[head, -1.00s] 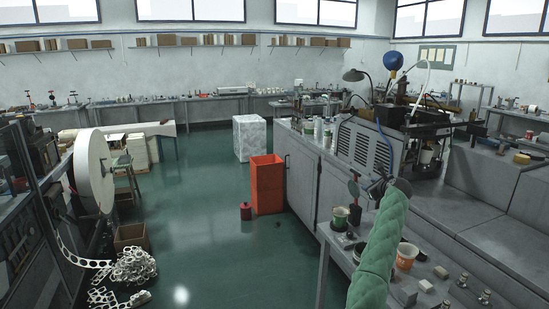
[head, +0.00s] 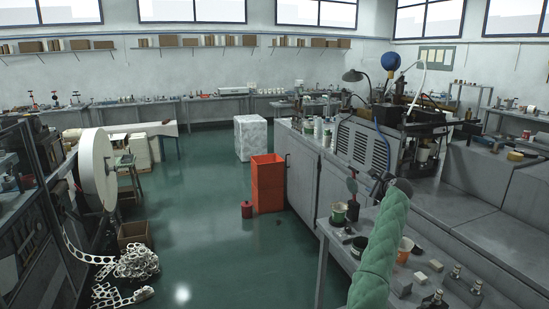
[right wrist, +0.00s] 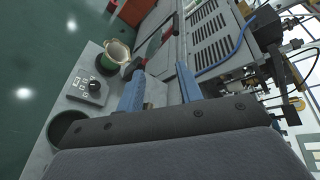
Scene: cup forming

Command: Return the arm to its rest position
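My right arm, in a green padded sleeve, rises from the bottom of the head view over the near bench (head: 330,235). My right gripper (head: 381,180) is at its far end, near the grey machine. In the right wrist view its two blue fingers stand apart (right wrist: 160,72), and I see nothing gripped between them. A green cup (head: 339,212) stands on the bench left of the arm. An orange-and-white cup (head: 404,252) is partly hidden by the sleeve. My left gripper is not in view.
The vented grey machine (head: 362,148) stands beyond the gripper. Small metal parts and blocks (head: 436,265) lie on the bench to the right. A red bin (head: 267,185) stands on the floor. The green floor is clear in the middle.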

